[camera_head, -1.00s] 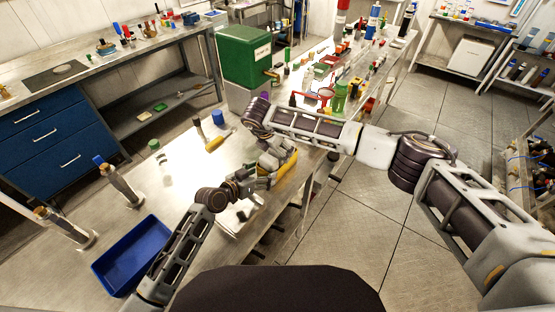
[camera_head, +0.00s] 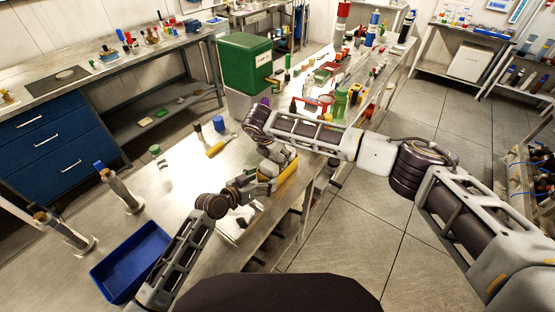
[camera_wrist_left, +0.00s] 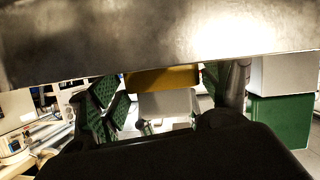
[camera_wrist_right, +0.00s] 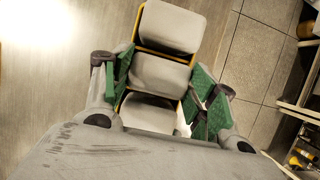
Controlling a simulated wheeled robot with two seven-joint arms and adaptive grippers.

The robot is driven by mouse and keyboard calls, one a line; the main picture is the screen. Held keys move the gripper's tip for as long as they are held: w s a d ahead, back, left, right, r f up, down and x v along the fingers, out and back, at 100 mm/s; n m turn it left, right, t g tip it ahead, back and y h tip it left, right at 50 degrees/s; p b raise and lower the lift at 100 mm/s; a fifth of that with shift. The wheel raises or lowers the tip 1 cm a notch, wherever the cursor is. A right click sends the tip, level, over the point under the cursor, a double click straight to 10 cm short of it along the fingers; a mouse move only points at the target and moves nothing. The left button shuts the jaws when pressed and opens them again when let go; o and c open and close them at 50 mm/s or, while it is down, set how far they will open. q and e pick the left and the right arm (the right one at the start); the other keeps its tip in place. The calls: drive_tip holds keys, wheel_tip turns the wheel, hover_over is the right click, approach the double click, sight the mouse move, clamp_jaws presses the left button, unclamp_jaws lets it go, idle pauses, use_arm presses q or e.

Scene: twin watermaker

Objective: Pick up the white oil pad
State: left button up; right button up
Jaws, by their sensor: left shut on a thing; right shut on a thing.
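A yellow holder (camera_head: 285,178) with whitish pads is at the front edge of the metal table. In the right wrist view the holder's yellow rim (camera_wrist_right: 160,53) frames several pale padded blocks, including a middle white pad (camera_wrist_right: 159,72). My right gripper (camera_wrist_right: 158,85) has its green fingers on both sides of it. My left gripper (camera_head: 243,192) is beside the holder's lower left end. In the left wrist view the yellow side (camera_wrist_left: 163,77) and a pale block lie between its green fingers (camera_wrist_left: 162,95). Both grippers appear shut on the holder; exact contacts are partly hidden.
A blue tray (camera_head: 128,262) is at the near left of the table. A blue cap (camera_head: 218,123), a yellow-handled tool (camera_head: 215,149) and two upright cylinders stand behind. Open floor is right.

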use_arm(q)
drive_tip(key=shift+f, duration=0.15)
use_arm(e)
wheel_tip(320, 180, up, 18)
idle(0.6)
idle(0.3)
drive_tip(key=shift+o, duration=1)
drive_tip(key=shift+c, duration=1.3)
use_arm(q)
drive_tip(key=o, duration=1.1)
drive_tip(key=shift+c, duration=0.2)
drive_tip(key=v, duration=1.2)
use_arm(e)
drive_tip(key=shift+f, duration=0.1)
